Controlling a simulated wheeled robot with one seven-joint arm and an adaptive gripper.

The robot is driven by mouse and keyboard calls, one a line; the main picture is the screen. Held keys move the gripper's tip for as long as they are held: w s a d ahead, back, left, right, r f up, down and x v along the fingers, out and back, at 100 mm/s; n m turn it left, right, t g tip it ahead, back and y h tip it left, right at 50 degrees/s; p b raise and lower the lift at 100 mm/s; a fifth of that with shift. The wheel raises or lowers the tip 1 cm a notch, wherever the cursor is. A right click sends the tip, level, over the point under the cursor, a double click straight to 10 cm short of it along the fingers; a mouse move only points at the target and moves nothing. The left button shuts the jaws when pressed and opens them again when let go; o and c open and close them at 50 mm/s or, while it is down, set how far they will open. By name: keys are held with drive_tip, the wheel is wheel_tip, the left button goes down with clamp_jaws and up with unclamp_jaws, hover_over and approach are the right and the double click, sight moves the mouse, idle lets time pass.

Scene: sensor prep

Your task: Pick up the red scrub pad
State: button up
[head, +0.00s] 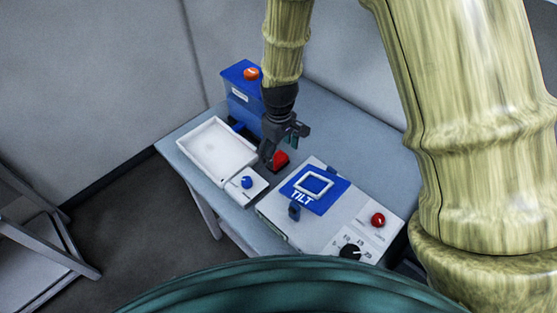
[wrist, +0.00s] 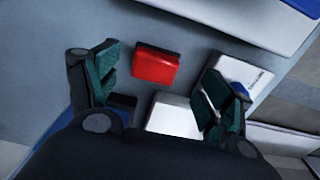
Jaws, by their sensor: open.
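The red scrub pad (head: 281,158) lies on the grey table between the white tray and the tilt device in the head view. In the wrist view the red scrub pad (wrist: 156,66) shows as a small block with clear table around it, just beyond the fingertips and between their lines. My gripper (head: 283,149) points down over the pad in the head view and partly hides it. In the wrist view my gripper (wrist: 163,80) has its two green-padded fingers spread wide, with nothing between them touching the pad.
A white tray (head: 186,149) and a white box with a blue knob (head: 247,183) stand left of the pad. A blue box with an orange knob (head: 240,100) stands behind. The tilt device (head: 335,222) with a red knob is close on the right. The table (head: 345,130) is clear at the back right.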

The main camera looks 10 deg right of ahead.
sight(278, 157)
drive_tip(key=shift+w+f+p, duration=0.3)
drive_tip(key=shift+f, duration=0.25)
drive_tip(key=shift+w+f+p, duration=0.25)
drive_tip(key=shift+f, duration=0.3)
drive_tip(key=shift+s+f+p, duration=0.1)
drive_tip(key=shift+f+p, duration=0.2)
drive_tip(key=shift+f, duration=1.05)
drive_tip(key=shift+c, duration=0.2)
drive_tip(key=c, duration=1.1)
drive_tip(key=shift+c, duration=0.2)
drive_tip(key=shift+r, duration=0.1)
drive_tip(key=shift+r+b, duration=1.4)
drive_tip(key=shift+r, duration=3.55)
